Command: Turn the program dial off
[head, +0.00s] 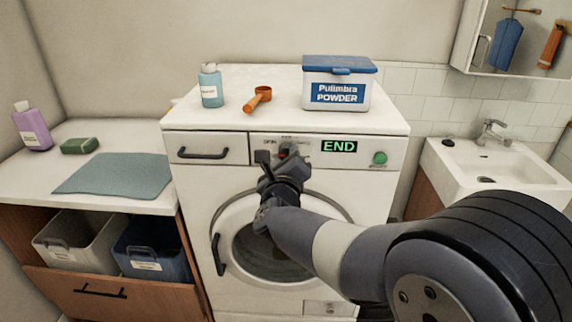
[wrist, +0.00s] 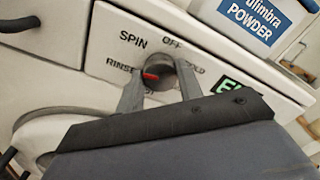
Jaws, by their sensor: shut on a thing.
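The program dial (wrist: 157,70) is a grey round knob with a red pointer mark on the washing machine's front panel. In the wrist view, its red mark points left, towards the RINSE label; OFF is printed above the knob. My gripper (wrist: 160,74) is shut on the dial, one finger on each side. In the head view my gripper (head: 284,165) is at the panel and mostly hides the dial. The washing machine (head: 210,180) is white, and its display (head: 339,147) reads END in green.
A green button (head: 380,158) is right of the display. The detergent drawer (head: 206,149) is left of the dial. A sink (head: 500,165) is at right.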

